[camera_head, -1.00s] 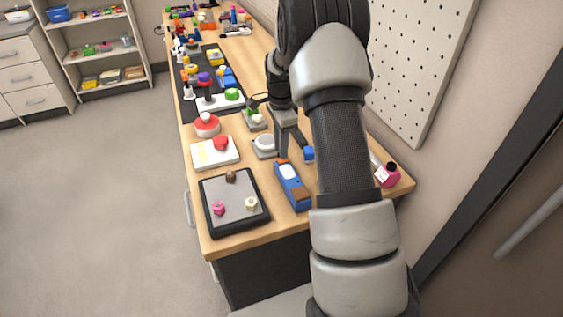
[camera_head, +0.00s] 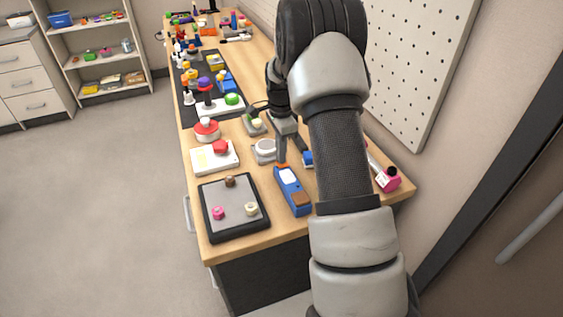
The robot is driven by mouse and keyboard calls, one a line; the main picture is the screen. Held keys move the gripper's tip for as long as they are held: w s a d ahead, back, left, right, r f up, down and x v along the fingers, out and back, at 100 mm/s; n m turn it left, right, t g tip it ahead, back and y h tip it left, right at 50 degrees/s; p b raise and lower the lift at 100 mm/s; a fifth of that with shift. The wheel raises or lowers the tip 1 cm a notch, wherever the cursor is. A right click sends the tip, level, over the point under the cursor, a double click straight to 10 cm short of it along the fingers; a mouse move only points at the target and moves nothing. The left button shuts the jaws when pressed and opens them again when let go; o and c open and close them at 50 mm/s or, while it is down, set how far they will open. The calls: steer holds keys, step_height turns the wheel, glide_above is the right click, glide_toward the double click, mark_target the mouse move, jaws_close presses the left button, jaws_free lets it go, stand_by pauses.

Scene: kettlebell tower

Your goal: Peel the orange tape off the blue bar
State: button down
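The blue bar (camera_head: 291,188) lies on the wooden table near its front edge, left of my arm. It has a white patch and a brown patch on top. A small orange piece (camera_head: 281,167), which looks like the tape, shows at its far end. My gripper (camera_head: 281,160) points down at that end, its tip at or just above the orange piece. I cannot tell whether it touches or grips it. The fingers are small, and a dark diagonal shape beside them may be a finger or a shadow.
A black-rimmed tray (camera_head: 232,232) with small pieces stands left of the bar. A white board with a red button (camera_head: 221,147) and a grey round device (camera_head: 264,149) are behind. A pink bottle (camera_head: 388,180) lies right of my arm.

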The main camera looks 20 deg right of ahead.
steer(key=shift+w+r+p, duration=0.25)
steer(key=shift+r+p, duration=0.35)
steer(key=shift+r, duration=0.3)
steer(key=shift+w+r+p, duration=0.25)
steer(key=shift+r+p, duration=0.3)
steer(key=shift+r, duration=0.3)
stand_by(0.6)
step_height(320, 180, up, 5)
steer(key=p, duration=0.3)
stand_by(0.4)
